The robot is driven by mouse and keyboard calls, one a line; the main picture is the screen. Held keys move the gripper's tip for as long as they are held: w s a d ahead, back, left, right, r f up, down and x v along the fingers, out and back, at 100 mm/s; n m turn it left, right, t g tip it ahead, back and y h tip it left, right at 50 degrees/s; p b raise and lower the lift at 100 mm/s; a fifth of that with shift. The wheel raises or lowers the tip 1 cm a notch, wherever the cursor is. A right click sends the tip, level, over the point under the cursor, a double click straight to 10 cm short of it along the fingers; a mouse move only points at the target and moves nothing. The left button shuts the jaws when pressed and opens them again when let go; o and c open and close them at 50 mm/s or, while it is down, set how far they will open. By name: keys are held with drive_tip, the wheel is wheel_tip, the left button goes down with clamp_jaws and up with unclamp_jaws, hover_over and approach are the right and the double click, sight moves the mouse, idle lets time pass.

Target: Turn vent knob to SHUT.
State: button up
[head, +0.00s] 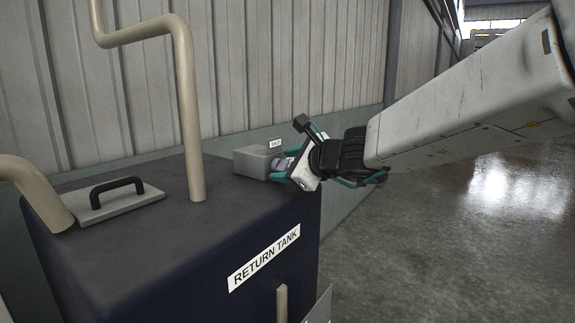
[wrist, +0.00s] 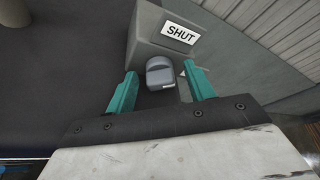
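The vent knob (wrist: 160,72) is a small grey rounded knob on a grey box (head: 252,161) on top of the dark return tank. A white SHUT label (wrist: 181,33) sits above the knob in the wrist view. My gripper (wrist: 160,90) is open, with its teal fingers on either side of the knob and a visible gap to each. In the head view my gripper (head: 285,166) is at the box's right end, and the knob (head: 280,163) is partly hidden by it. I cannot tell which position the knob marks.
The return tank (head: 130,245) carries a black-handled hatch (head: 117,200) and beige pipes (head: 190,110) to the left of the box. A corrugated wall (head: 260,70) stands behind. Open concrete floor (head: 470,240) lies to the right.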

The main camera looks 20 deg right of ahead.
drive_tip(key=v, duration=0.7)
drive_tip(key=shift+s+d, duration=0.2)
drive_tip(key=shift+s, duration=0.1)
drive_tip(key=shift+r, duration=0.1)
